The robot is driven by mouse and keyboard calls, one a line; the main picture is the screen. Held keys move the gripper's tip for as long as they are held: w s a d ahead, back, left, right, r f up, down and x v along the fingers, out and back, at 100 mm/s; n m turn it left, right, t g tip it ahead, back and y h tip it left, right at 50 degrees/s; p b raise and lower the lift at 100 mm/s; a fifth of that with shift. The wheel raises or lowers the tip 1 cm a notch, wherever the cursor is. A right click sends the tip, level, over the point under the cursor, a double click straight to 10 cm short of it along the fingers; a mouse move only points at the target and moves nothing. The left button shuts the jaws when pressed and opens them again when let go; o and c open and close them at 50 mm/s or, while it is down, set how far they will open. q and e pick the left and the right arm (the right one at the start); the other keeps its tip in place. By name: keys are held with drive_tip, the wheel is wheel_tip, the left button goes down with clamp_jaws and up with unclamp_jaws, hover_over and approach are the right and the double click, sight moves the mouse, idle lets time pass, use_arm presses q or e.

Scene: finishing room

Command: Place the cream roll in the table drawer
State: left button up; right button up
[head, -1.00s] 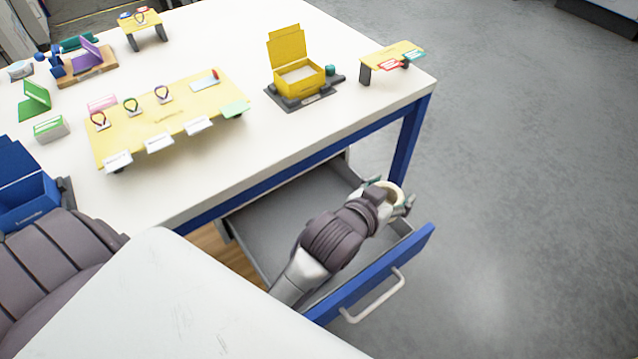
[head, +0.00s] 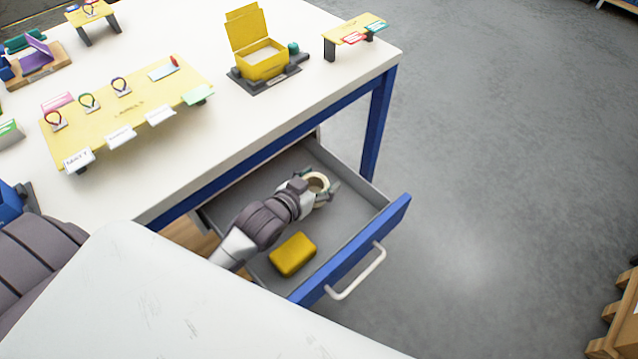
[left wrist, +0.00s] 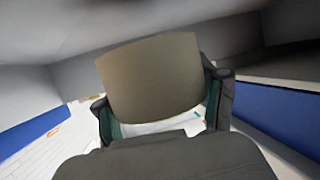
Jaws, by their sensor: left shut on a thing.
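The cream roll (head: 324,183) is a pale ring held between the fingers of my left gripper (head: 317,184). The gripper is shut on it, inside the outline of the open table drawer (head: 352,198). I cannot tell whether the roll touches the drawer floor. In the left wrist view the roll (left wrist: 152,78) fills the middle, with a dark finger on each side of it. The drawer is grey inside with a blue front and a pale handle. My right gripper is not in view.
A yellow block (head: 293,254) lies in the drawer near its front, beside my left arm. The white tabletop (head: 215,120) above holds a yellow open box (head: 262,62), a yellow display board (head: 130,112) and small stands. Grey floor lies open to the right.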

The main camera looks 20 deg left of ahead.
use_arm(q)
drive_tip(key=shift+f, duration=0.7)
drive_tip(key=shift+f, duration=0.6)
drive_tip(key=o, duration=1.2)
drive_tip(key=shift+c, duration=0.2)
drive_tip(key=shift+r, duration=0.2)
drive_tip(key=v, duration=0.7)
drive_tip(key=shift+s+r, duration=0.25)
drive_tip(key=shift+r, duration=0.3)
